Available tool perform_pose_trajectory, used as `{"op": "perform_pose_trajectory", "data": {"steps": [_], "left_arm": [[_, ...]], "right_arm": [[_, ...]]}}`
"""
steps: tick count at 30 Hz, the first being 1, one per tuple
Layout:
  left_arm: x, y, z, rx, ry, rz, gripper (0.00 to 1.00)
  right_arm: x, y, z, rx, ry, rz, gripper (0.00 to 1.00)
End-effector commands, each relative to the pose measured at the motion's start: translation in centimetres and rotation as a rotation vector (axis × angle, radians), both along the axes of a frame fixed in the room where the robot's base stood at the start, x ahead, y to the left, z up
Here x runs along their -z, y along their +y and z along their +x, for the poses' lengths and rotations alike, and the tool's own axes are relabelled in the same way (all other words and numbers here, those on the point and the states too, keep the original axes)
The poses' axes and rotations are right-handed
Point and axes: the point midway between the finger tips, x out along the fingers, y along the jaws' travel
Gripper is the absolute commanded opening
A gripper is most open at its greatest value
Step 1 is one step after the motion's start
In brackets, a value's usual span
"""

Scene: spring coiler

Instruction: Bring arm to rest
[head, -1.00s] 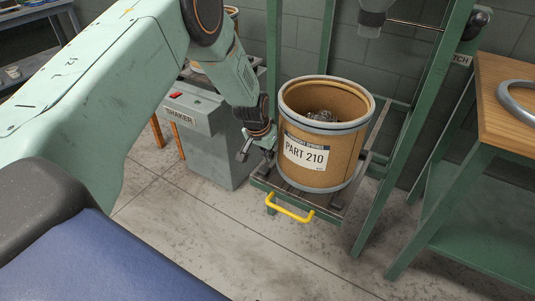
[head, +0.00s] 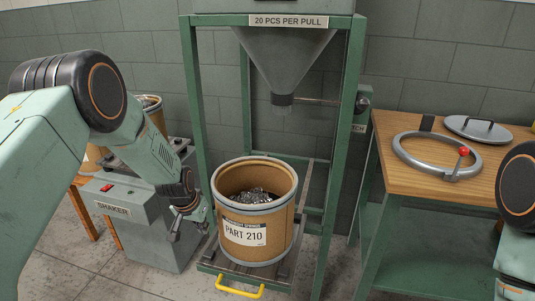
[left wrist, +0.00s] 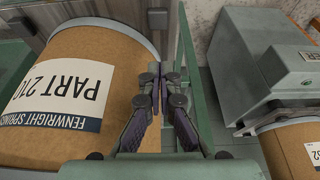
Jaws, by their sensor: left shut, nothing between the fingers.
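My left gripper (head: 184,226) is shut and empty, just left of the brown drum labelled PART 210 (head: 240,257). In the left wrist view its fingers (left wrist: 161,75) point along the side of the drum (left wrist: 110,52), and I cannot tell whether they touch it. The drum stands upright and open on a sliding tray with a yellow handle (head: 239,288), with metal parts inside. Part of my right arm shows at the right edge of the head view; its gripper is out of view.
A funnel hopper (head: 283,60) in a green frame hangs above the drum. A grey shaker box (head: 150,245) stands at the left. A wooden bench (head: 400,123) at the right holds a clamp ring (head: 408,158) and a lid (head: 478,129).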

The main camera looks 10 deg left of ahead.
Motion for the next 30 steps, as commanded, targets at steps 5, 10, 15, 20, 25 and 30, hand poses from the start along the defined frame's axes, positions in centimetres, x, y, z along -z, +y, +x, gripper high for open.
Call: {"op": "perform_pose_trajectory", "data": {"steps": [5,10,15,20,25,30], "left_arm": [[0.0,0.1,0.9,-0.047,-0.072,0.0,0.0],[2.6,-1.5,-3.2,-0.101,-0.099,-0.016,0.0],[6.1,-4.1,-10.9,-0.128,-0.059,-0.029,0.0],[8.3,-6.4,-20.6,-0.136,0.023,-0.034,0.0],[8.6,-8.1,-31.1,-0.125,0.146,-0.028,0.0],[8.0,-8.9,-38.5,-0.094,0.273,-0.015,0.0]], "right_arm": [[0.1,0.0,0.0,0.0,0.0,0.0,0.57],[0.1,0.0,0.0,0.0,0.0,0.0,0.57],[0.1,0.0,0.0,0.0,0.0,0.0,0.57],[0.1,0.0,0.0,0.0,0.0,0.0,0.57],[0.1,0.0,0.0,0.0,0.0,0.0,0.57],[0.1,0.0,0.0,0.0,0.0,0.0,0.57]]}}
